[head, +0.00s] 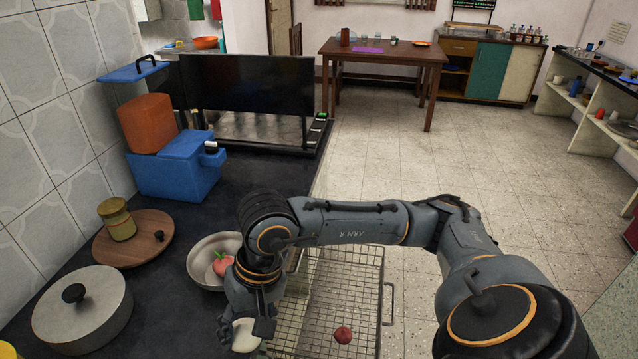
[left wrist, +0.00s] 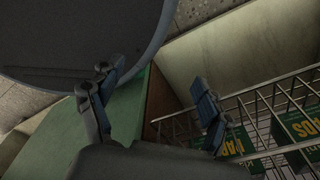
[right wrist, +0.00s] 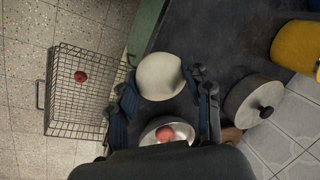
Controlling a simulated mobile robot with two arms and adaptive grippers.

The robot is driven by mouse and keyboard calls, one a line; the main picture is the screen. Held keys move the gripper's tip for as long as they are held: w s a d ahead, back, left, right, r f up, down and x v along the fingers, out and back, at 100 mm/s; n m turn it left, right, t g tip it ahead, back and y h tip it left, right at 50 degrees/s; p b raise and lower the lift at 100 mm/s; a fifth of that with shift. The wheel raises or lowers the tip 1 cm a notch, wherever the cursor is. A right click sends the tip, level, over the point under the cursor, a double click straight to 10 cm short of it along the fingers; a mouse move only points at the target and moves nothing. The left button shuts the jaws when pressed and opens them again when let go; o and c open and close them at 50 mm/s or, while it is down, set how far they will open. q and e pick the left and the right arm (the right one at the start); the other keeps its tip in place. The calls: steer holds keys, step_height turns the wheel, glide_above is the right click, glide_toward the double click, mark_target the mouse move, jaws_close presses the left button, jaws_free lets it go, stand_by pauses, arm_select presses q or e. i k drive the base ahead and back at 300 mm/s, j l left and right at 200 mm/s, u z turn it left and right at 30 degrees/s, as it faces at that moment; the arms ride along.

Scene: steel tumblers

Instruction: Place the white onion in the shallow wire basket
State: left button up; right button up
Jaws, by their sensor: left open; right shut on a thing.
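The white onion (head: 245,337) is between the fingers of my right gripper (head: 244,328), which is shut on it above the dark counter's edge. In the right wrist view the pale onion (right wrist: 160,76) sits between the two blue-padded fingers (right wrist: 167,100). The shallow wire basket (head: 372,275) is just right of the gripper, partly hidden by my arm; the right wrist view shows it too (right wrist: 62,120). A small dark red round item (head: 343,335) lies in it. My left gripper (left wrist: 155,105) is open and empty in the left wrist view; it is not seen in the head view.
A metal pan (head: 200,262) with a reddish fruit (head: 222,264) stands beside the gripper. A lidded pot (head: 82,310) and a jar (head: 117,218) on a round board (head: 150,245) are further left. Wire racking with green boxes (left wrist: 298,128) is near the left gripper.

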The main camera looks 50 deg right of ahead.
mark_target(318, 306)
steer(key=l+u, duration=0.1)
steer(key=l, duration=0.55)
steer(key=l+u, duration=0.15)
steer(key=l, duration=0.5)
steer(key=k+l+u, duration=0.1)
steer(key=l, duration=0.5)
steer(key=k+l+u, duration=0.1)
steer(key=l, duration=0.55)
steer(key=k, duration=0.05)
